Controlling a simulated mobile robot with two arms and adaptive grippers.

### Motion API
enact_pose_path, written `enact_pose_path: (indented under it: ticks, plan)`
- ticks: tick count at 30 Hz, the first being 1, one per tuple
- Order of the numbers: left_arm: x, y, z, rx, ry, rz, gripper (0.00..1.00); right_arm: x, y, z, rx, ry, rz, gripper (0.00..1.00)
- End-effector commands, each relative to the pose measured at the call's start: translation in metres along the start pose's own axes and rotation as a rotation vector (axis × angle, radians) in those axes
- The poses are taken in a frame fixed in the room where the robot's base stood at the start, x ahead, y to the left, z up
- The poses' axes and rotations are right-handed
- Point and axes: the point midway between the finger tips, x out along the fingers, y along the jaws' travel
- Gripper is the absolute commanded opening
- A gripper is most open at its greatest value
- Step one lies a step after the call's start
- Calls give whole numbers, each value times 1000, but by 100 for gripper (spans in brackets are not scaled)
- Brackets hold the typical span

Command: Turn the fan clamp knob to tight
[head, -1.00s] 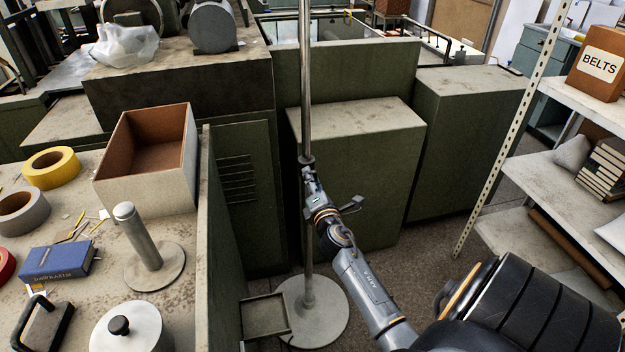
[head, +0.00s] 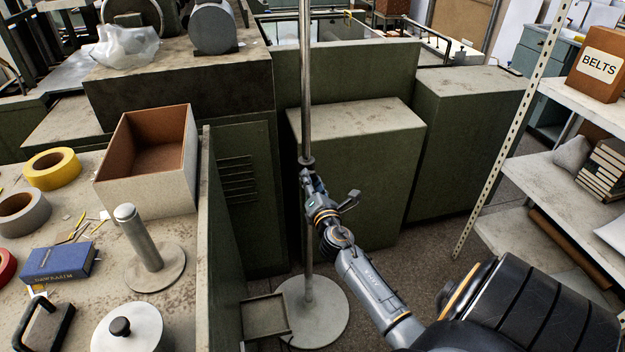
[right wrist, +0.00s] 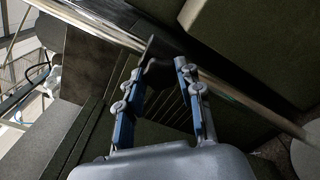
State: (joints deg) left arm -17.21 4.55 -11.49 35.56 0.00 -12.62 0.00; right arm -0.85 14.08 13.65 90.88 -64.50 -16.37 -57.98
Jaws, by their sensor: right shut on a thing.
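A steel pole (head: 306,100) stands upright on a round base (head: 325,318). A dark clamp collar (head: 307,161) sits around the pole about halfway up. My right gripper (head: 308,177) is at the pole, just below the collar. In the right wrist view, the two fingertips of my right gripper (right wrist: 159,70) are closed on a small dark knob (right wrist: 157,63) beside the slanting pole (right wrist: 110,32). The fingers hide part of the knob, and its angle cannot be read. No fan shows in these views. My left gripper is not in view.
Green cabinets (head: 360,120) stand close behind the pole. At left, a worn bench (head: 85,215) carries an open box (head: 150,185), tape rolls and a post on a disc. Shelves (head: 575,190) with a BELTS box (head: 598,65) stand at right. A small tray (head: 265,318) is beside the base.

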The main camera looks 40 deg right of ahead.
Motion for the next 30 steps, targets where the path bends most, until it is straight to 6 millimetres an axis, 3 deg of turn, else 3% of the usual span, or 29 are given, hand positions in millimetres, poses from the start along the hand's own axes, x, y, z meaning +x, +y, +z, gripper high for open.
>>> enact_pose_path:
  ticks: [2,3,6,18,30]
  plan:
    - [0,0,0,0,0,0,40,2,3,5,-2,-9,5,4]
    - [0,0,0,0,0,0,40,2,3,5,-2,-9,5,40]
    - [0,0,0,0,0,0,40,2,2,5,-2,-8,4,59]
    - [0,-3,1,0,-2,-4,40,-7,0,0,1,-1,1,59]
    - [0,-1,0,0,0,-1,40,-85,0,1,2,-1,-1,59]
